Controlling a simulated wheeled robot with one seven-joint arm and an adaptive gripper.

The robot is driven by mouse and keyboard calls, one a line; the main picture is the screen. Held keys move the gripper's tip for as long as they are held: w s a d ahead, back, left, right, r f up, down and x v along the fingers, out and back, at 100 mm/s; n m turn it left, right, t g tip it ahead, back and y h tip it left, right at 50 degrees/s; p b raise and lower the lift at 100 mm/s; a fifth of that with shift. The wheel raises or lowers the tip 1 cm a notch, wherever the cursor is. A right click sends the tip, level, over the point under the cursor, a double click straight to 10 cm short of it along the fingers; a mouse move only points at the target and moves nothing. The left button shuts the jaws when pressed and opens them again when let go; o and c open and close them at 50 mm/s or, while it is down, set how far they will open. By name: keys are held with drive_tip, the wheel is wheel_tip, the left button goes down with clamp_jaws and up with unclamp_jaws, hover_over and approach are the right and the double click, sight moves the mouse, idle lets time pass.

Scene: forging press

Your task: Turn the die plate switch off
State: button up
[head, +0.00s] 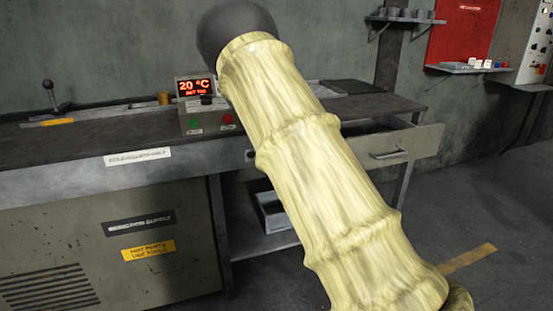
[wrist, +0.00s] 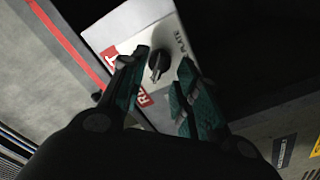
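The die plate switch (wrist: 158,62) is a black rotary knob on a pale panel (wrist: 160,28) marked "PLATE", with red labels beside it, in the wrist view. My gripper (wrist: 163,64) is open, with its dark green fingertips on either side of the knob. A gap shows on the right side; I cannot tell whether the left finger touches the knob. In the head view my sleeved arm crosses the middle, and the gripper and this switch cannot be made out.
A control box (head: 194,120) with a red "20 °C" display and green and red buttons stands on the bench (head: 80,142), left of my arm. A lever (head: 50,95) is at the far left. A drawer (head: 395,150) sticks out at right. Floor at right is mostly clear.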

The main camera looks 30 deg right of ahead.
drive_tip(key=v, duration=0.8)
drive_tip(key=shift+s, duration=0.25)
drive_tip(key=s+a+f+m+g, duration=0.1)
drive_tip(key=s+a+f+g, duration=0.2)
drive_tip(key=f, duration=0.5)
drive_tip(key=s+a+f+m+g, duration=0.1)
drive_tip(key=s+a+f+g, duration=0.2)
drive_tip(key=f, duration=0.6)
drive_tip(key=s+a+f+m+g, duration=0.1)
drive_tip(key=s+a+f, duration=0.2)
drive_tip(key=s+f, duration=0.35)
drive_tip(key=s+a+f+m+g+y, duration=0.1)
drive_tip(key=s+a+f+g, duration=0.2)
drive_tip(key=s+a+f, duration=0.5)
drive_tip(key=s+a+f+m+g+y, duration=0.25)
drive_tip(key=s+f+g, duration=0.2)
drive_tip(key=s, duration=0.65)
drive_tip(key=s+a+f+g+y, duration=0.1)
drive_tip(key=s+a+f+g, duration=0.2)
drive_tip(key=s+a+f, duration=0.45)
wheel_tip(320, 180, up, 22)
drive_tip(key=s+p, duration=0.2)
drive_tip(key=p, duration=2)
drive_tip(key=shift+d+r, duration=0.15)
drive_tip(key=shift+d, duration=0.3)
